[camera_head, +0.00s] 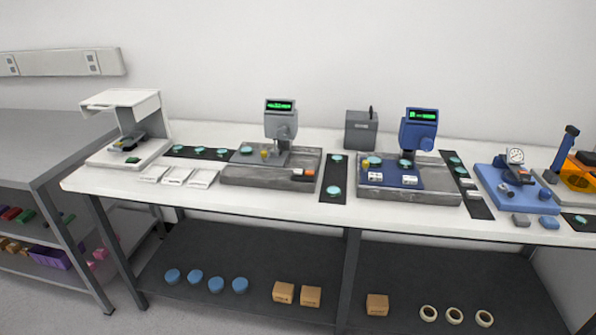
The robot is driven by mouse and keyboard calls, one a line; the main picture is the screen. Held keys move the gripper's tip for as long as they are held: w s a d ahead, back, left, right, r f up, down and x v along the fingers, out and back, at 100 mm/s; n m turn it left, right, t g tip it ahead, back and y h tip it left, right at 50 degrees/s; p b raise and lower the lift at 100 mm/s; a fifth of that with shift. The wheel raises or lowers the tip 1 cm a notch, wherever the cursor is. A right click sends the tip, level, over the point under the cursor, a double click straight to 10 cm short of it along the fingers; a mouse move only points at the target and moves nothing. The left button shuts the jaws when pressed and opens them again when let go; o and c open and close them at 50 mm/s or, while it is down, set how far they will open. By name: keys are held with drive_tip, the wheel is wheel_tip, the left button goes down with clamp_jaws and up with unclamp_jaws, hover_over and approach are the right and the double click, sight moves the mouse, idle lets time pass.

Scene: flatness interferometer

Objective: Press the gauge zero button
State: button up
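A grey gauge (281,121) with a lit green display stands on a grey stone-like base (240,178), left of the picture's middle. A small block with an orange-red part (303,172) sits at that base's front right. A blue gauge (417,131) with a green display stands on a second such base (440,190) to the right. A round dial gauge (515,156) stands on a blue base (488,182) farther right. Which part is the zero button is too small to tell. My gripper is not in view.
Dark mats (331,190) with teal discs lie between the stations on the white bench (120,184). A white instrument (124,100) stands at the left end and a grey box (361,130) behind. A grey shelf unit (45,150) stands left. The lower shelf (260,255) holds several small items.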

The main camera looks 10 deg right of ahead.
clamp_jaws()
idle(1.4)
